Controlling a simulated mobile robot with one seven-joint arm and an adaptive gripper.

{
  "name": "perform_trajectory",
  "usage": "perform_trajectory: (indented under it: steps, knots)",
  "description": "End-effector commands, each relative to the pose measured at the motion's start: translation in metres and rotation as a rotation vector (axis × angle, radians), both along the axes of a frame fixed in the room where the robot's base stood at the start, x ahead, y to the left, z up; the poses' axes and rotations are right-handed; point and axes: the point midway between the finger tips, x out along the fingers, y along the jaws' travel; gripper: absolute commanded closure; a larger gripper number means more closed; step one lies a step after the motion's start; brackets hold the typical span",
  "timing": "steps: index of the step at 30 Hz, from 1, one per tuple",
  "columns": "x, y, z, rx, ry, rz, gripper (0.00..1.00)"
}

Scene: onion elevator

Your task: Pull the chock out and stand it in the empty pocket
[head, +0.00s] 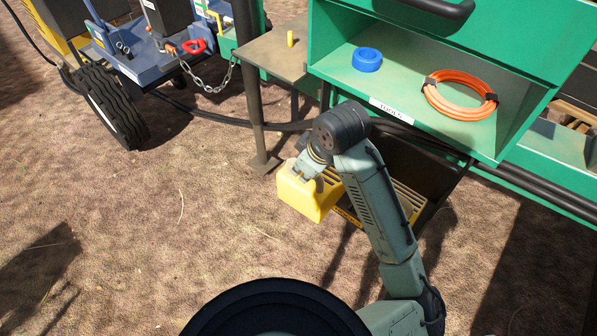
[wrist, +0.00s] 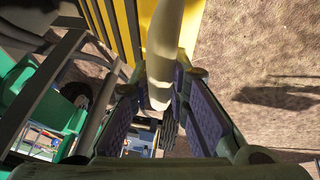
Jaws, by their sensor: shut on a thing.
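The yellow chock (head: 305,197) is low beside the green cabinet in the head view, its blocky end pointing left over bare ground. My gripper (head: 318,174) is at its top. In the wrist view, my gripper (wrist: 167,95) has its dark padded fingers on both sides of a pale handle (wrist: 162,45) and is shut on it. A ribbed yellow face (wrist: 126,30) shows behind the handle. Under the cabinet is a dark holder (head: 432,166) with yellow slats (head: 405,200) partly behind my arm. Its pockets are mostly hidden, and I cannot tell whether the chock touches it.
The green cabinet (head: 480,135) holds a blue roll (head: 367,59) and an orange hose coil (head: 460,93). A dark post (head: 252,90) with a foot stands left of the chock. Black cables run under the cabinet. Brown ground to the left is open. A blue trailer (head: 150,60) stands behind.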

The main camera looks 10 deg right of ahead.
Motion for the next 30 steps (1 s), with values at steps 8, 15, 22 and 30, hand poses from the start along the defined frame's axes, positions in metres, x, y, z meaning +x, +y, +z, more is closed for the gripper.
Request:
perform_trajectory:
  steps: [8,15,22,30]
  knots:
    - [0.014,-0.019,-0.001,-0.002,-0.003,-0.002,1.00]
    - [0.027,-0.035,-0.003,-0.002,-0.004,-0.003,1.00]
    - [0.038,-0.049,-0.005,-0.001,-0.004,-0.001,1.00]
    - [0.052,-0.067,-0.008,-0.002,-0.005,-0.002,1.00]
